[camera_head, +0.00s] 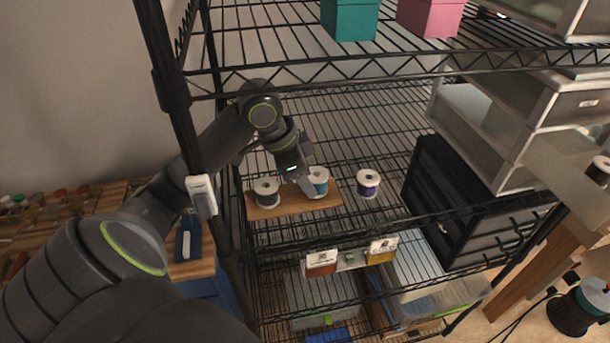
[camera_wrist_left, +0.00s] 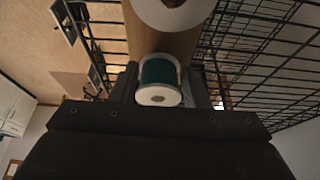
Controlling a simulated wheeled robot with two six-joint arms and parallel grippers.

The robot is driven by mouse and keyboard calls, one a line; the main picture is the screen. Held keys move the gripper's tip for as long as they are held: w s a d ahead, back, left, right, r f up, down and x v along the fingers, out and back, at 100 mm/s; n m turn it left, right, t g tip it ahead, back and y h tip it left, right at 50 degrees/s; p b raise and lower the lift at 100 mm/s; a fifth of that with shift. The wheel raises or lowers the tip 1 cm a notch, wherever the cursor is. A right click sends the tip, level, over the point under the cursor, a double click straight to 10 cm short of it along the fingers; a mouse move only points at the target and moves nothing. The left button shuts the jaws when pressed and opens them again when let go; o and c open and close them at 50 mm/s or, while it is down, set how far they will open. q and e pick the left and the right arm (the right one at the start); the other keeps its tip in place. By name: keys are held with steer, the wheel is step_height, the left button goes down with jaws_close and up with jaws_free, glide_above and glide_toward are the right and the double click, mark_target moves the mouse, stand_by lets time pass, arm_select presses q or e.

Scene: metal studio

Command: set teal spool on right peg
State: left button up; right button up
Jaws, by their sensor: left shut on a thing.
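The teal spool (camera_head: 318,179), with white flanges, is at the right end of a wooden board (camera_head: 292,206) on the wire shelf. My left gripper (camera_head: 312,184) is shut on it. In the left wrist view the teal spool (camera_wrist_left: 159,73) sits between the fingers, with the board (camera_wrist_left: 160,42) beyond it. I cannot tell whether the spool rests on the board or is held just above it. No bare peg shows; any peg under the teal spool is hidden. A grey-wound spool (camera_head: 267,191) stands at the board's left end. My right gripper is out of view.
Another white-flanged spool (camera_head: 368,183) stands on the wire shelf right of the board. A black drawer unit (camera_head: 455,190) is further right. The rack's post (camera_head: 175,105) and upper shelf (camera_head: 290,75) frame the arm. Bare shelf lies behind the spools.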

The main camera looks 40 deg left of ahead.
arm_select(q)
steer(key=shift+f+b, duration=0.35)
steer(key=shift+f, duration=0.25)
steer(key=o, duration=0.7)
steer(key=shift+r, duration=0.1)
